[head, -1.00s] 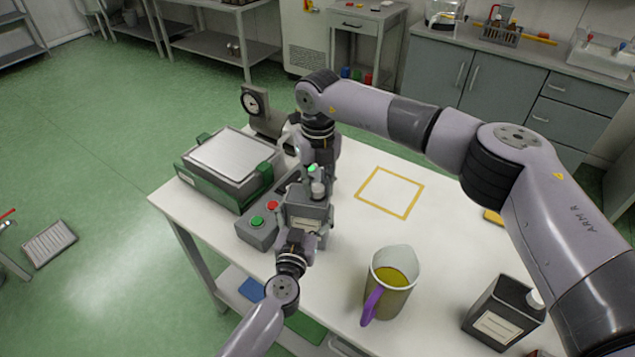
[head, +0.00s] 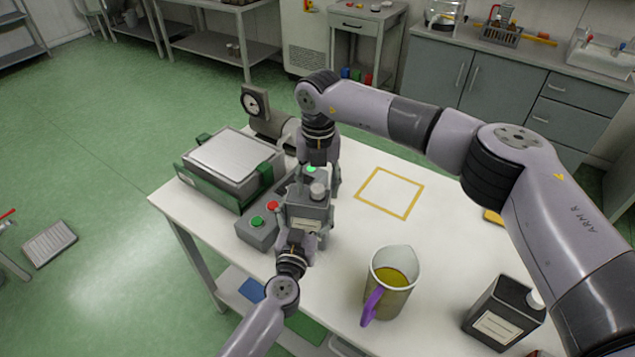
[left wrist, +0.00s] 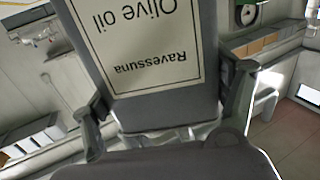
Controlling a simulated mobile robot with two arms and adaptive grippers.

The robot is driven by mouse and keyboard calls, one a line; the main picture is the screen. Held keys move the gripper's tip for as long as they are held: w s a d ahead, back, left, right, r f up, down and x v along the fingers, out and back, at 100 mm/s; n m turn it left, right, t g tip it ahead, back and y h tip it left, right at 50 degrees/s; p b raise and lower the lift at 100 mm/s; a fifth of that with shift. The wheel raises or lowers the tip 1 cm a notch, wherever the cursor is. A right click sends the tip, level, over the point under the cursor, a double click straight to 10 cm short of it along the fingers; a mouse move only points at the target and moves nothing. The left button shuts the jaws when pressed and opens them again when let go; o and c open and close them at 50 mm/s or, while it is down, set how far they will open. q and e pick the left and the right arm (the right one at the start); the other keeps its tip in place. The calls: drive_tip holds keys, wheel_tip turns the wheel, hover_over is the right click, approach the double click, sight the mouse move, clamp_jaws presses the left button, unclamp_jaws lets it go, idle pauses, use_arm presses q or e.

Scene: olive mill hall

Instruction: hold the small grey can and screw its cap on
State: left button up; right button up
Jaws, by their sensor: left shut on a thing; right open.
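The small grey can (head: 305,210) is upright above the table's left part, in the head view. My left gripper (head: 300,232) is shut on its body from the near side. In the left wrist view the can (left wrist: 165,112) fills the middle, its "Ravessuna Olive oil" label upside down, with a finger on either side. A light grey round cap (head: 318,191) sits at the can's top; I cannot tell how tightly it is seated. My right gripper (head: 322,181) is open just behind the cap, pointing down and partly hidden.
A control box with red and green buttons (head: 258,222) and a green-framed scale (head: 230,170) stand left of the can. A jug of yellow oil (head: 393,285) with a purple handle and a black canister (head: 503,313) stand right. The yellow-taped square (head: 390,192) is empty.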

wheel_tip(320, 180, up, 12)
idle(0.5)
use_arm(q)
drive_tip(key=o, duration=2.3)
drive_tip(key=shift+s, duration=0.1)
drive_tip(key=shift+s+a+f, duration=0.1)
drive_tip(key=shift+s, duration=0.25)
drive_tip(key=v, duration=1.1)
drive_tip(key=shift+s+a, duration=0.1)
